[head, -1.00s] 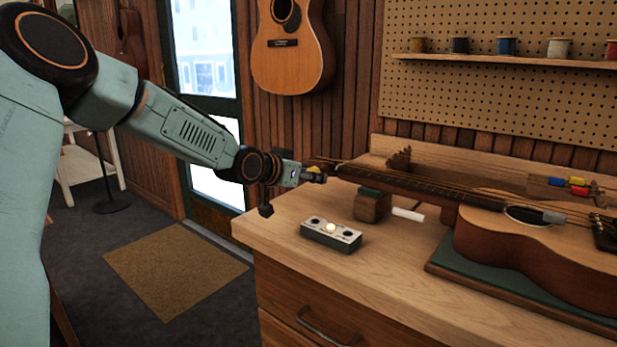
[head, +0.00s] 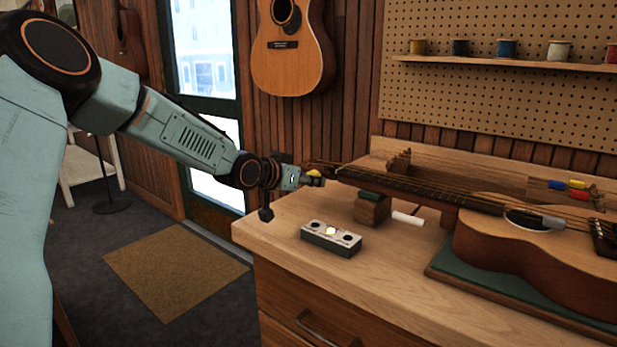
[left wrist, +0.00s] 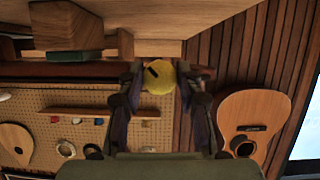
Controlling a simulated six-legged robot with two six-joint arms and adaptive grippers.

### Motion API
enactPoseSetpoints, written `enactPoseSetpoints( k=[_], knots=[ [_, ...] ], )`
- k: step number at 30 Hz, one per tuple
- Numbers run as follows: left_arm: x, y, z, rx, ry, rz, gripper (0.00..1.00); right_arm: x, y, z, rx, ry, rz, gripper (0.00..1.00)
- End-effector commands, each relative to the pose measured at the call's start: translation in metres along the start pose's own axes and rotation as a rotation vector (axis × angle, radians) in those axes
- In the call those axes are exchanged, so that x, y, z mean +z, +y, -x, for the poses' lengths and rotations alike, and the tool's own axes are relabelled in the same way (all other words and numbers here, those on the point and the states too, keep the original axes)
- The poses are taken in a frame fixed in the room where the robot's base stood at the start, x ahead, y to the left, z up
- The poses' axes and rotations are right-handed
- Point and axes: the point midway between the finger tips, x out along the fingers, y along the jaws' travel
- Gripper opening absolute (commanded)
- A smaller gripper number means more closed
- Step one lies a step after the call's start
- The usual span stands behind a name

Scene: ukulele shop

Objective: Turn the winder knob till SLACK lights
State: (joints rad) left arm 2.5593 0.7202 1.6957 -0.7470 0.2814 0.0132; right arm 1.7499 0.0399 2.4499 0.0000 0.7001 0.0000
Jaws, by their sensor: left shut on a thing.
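My left gripper (head: 305,179) reaches in from the left to the head end of the ukulele (head: 545,245) and is shut on the yellow winder knob (head: 316,176). In the left wrist view the round knob (left wrist: 159,77), with a dark mark on its face, sits between the two fingers. The ukulele lies on its back, its neck on a wooden block (head: 372,208). My right gripper is not in view.
The wooden bench (head: 290,270) has clear room around the box. A white cylinder (head: 408,218) lies by the neck block. A green pad (head: 440,272) lies under the ukulele body. A pegboard shelf (head: 500,61) holds spools behind. A guitar (head: 291,60) hangs on the wall.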

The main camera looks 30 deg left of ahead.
Motion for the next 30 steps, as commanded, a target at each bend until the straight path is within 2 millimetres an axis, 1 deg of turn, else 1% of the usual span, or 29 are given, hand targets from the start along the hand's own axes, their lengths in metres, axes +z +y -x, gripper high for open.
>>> enactPoseSetpoints(
  k=[1,5,21,30],
  knots=[
    [-0.003,0.0,0.001,0.006,-0.001,0.016,0.04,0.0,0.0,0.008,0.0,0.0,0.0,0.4],
    [-0.004,-0.001,0.002,0.027,-0.002,0.067,0.04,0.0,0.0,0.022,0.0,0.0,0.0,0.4],
    [-0.004,-0.002,0.002,0.155,-0.003,0.375,0.04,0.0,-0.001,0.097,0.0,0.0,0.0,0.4],
    [-0.003,-0.003,0.001,0.243,0.0,0.585,0.04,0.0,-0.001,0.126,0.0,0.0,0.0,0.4]
  ],
)
